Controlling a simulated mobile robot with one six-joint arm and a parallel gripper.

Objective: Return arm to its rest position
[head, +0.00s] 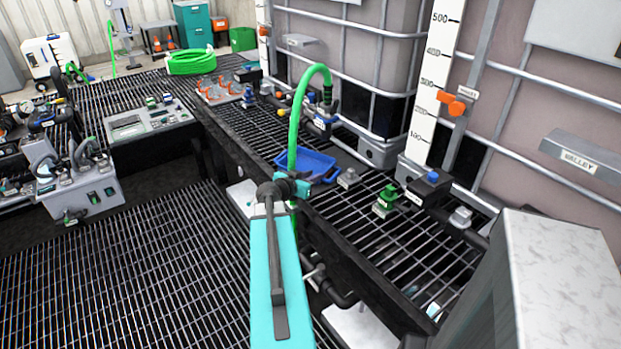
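My arm, teal with a dark grey bar along it, reaches forward from the bottom middle of the head view. Its far end, with my gripper (300,184), is at the near edge of the grated bench, in front of the blue tray. It is small and partly hidden by the arm, so I cannot tell whether the fingers are open or shut. A green hose (295,121) arches from a fitting at the tank down to the gripper's end.
The blue tray (306,164) sits on the grated bench (385,236), close to the gripper. Green-handled valve (386,198) and blue-topped valve (428,185) stand to its right. A grey box (560,285) is at right. A control panel (140,122) is at left. Open grated floor lies left of my arm.

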